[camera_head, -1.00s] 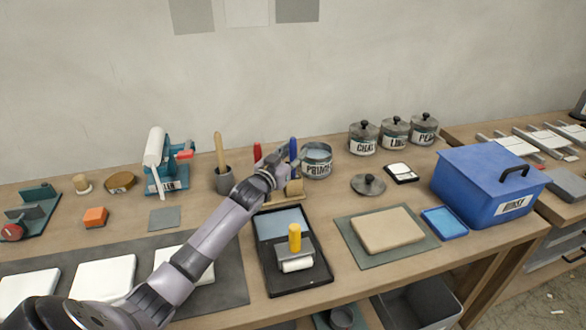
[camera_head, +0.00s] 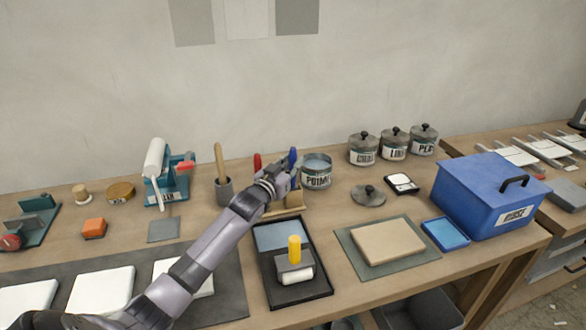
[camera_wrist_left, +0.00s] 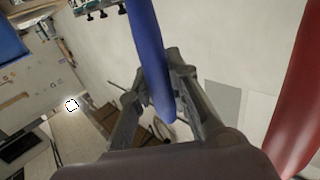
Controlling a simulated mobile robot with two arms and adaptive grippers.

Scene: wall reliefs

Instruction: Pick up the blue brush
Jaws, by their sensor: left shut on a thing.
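The blue brush (camera_head: 292,155) stands about upright at the wooden rack (camera_head: 292,200), left of the primer pot. My left gripper (camera_head: 288,167) is shut on its handle. In the left wrist view the blue handle (camera_wrist_left: 148,45) runs between the two grey fingers (camera_wrist_left: 160,88), which close on it. The brush's lower end is hidden behind my gripper, so I cannot tell whether it still rests in the rack. My right gripper is in neither view.
A red brush (camera_head: 257,162) stands close on the left, also in the left wrist view (camera_wrist_left: 300,95). The primer pot (camera_head: 317,172) is close on the right. A black tray (camera_head: 300,294) with a yellow-handled roller (camera_head: 294,250) lies in front.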

